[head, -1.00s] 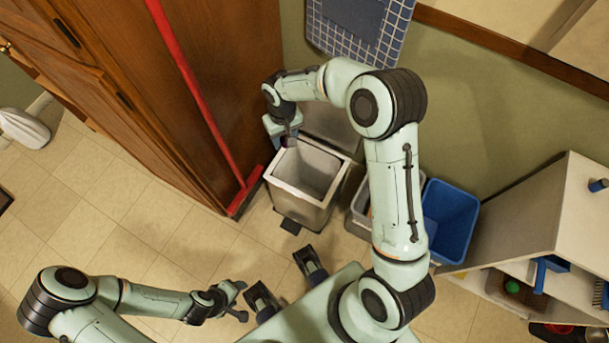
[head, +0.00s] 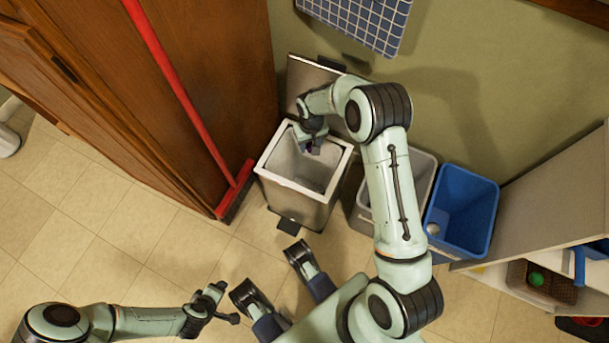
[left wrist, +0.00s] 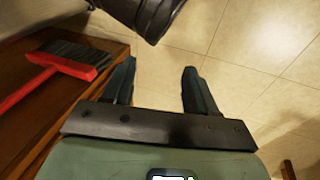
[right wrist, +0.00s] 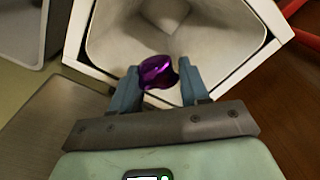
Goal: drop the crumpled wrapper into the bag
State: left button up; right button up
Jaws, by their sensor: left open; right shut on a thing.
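The crumpled wrapper (right wrist: 157,74) is shiny purple and sits between the fingertips of my right gripper (right wrist: 160,82), which is shut on it. In the head view my right gripper (head: 311,148) is over the back part of the open bin's mouth, and the wrapper is mostly hidden there. The bag is the pale grey lining (head: 308,174) inside the white-rimmed bin; in the right wrist view its inside (right wrist: 165,28) opens below the wrapper. My left gripper (left wrist: 159,78) is open and empty, low over the floor at the left; it also shows in the head view (head: 226,303).
The bin's raised lid (head: 310,82) stands behind it. A red broom (head: 185,92) leans on the wooden cabinet at the left. A grey bin (head: 417,185) and a blue bin (head: 463,210) stand to the right, near a shelf unit (head: 560,190). The tiled floor (head: 130,245) is largely clear.

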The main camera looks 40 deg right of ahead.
notch_tip(320, 180, down, 2)
jog(key=shift+f+b, duration=0.15)
jog(key=shift+b, duration=0.4)
notch_tip(320, 180, down, 2)
jog(key=shift+b, duration=0.55)
jog(key=shift+f, duration=0.25)
jog(key=o, duration=1.1)
pick_arm(q)
jog(key=shift+g, duration=0.5)
jog(key=f, duration=0.1)
jog(key=s+a+f, duration=0.1)
jog(key=f, duration=0.1)
jog(key=s+f, duration=0.1)
jog(key=shift+a+f, duration=0.15)
